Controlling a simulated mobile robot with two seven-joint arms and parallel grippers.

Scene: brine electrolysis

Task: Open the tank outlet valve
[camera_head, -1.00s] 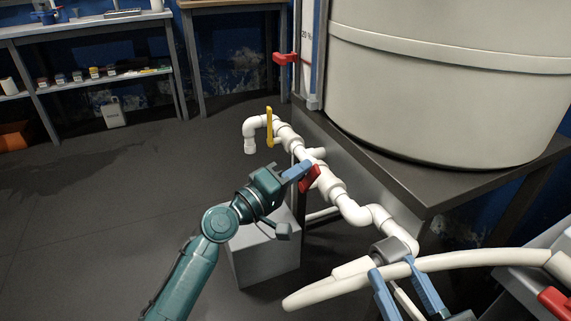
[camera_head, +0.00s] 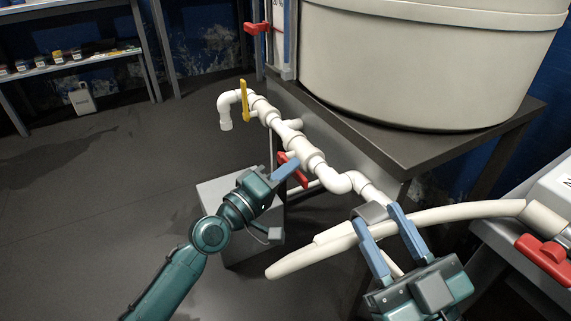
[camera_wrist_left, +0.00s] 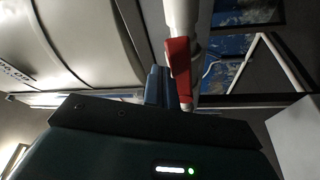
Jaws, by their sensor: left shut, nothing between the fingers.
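A white outlet pipe (camera_head: 303,150) runs along the front of the tank stand. It carries a red valve handle (camera_head: 298,177) and, further back, a yellow valve handle (camera_head: 245,100). My left gripper (camera_head: 287,170) is shut and empty, with its blue fingers right beside the red handle; whether they touch is unclear. In the left wrist view the red handle (camera_wrist_left: 179,68) is just right of the blue fingertips. My right gripper (camera_head: 377,216) has its fingers spread at the grey collar (camera_head: 368,213) and pale hose (camera_head: 455,212). Contact there is unclear.
The large cream tank (camera_head: 420,65) stands on a dark stand (camera_head: 440,145). Another red handle (camera_head: 256,28) is on the upright gauge at the back. A grey block (camera_head: 238,240) is on the floor below the left gripper.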

